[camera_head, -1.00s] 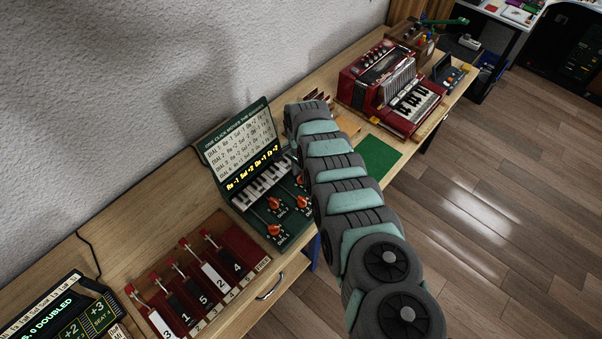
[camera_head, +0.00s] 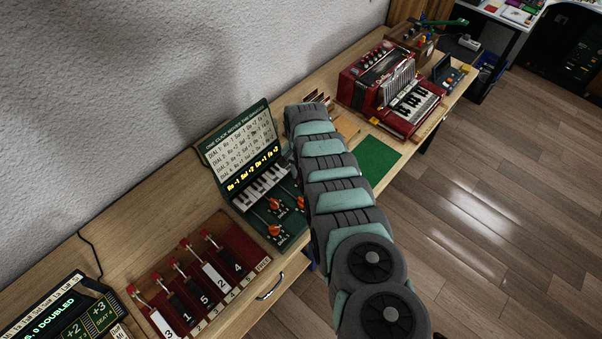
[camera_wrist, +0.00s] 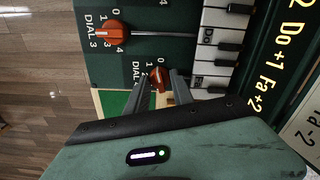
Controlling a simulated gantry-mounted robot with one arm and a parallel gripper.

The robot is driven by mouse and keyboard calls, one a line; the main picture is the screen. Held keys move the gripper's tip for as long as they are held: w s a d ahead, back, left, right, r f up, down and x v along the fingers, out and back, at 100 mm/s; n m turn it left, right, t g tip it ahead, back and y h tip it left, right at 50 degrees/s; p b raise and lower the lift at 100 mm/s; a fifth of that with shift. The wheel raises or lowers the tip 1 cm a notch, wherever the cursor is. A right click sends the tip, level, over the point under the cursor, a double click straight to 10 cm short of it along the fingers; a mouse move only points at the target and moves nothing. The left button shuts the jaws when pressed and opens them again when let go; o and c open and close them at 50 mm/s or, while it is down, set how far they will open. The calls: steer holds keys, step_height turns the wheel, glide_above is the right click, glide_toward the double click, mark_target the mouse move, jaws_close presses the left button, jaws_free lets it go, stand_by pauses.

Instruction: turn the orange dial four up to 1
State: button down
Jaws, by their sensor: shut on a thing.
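In the wrist view my gripper (camera_wrist: 163,79) is shut on an orange dial (camera_wrist: 158,77), with one finger on each side of it. Its label reads DIAL, but the number beside that word is hidden; it stands beside dial 3. Marks 0 and 1 show near it, but I cannot tell where its pointer stands. Dial 3 (camera_wrist: 112,33), also orange, is left of my fingers, with its white pointer toward the left. In the head view my arm covers the gripper and the held dial. Other orange dials (camera_head: 274,229) show on the green panel (camera_head: 252,212).
A small keyboard (camera_head: 262,184) and a lit note display (camera_head: 253,171) are behind the dials. A red lever rack (camera_head: 237,240) stands left of the panel. A green mat (camera_head: 380,163) and a red accordion (camera_head: 378,78) lie to the right.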

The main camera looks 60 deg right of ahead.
steer(key=n, duration=0.5)
steer(key=shift+n, duration=0.6)
steer(key=c, duration=1.1)
jaws_free()
step_height(320, 180, up, 9)
steer(key=p, duration=0.4)
steer(key=shift+w+r+p, duration=0.1)
steer(key=shift+p, duration=0.2)
steer(key=shift+r, duration=0.8)
steer(key=shift+s, duration=0.2)
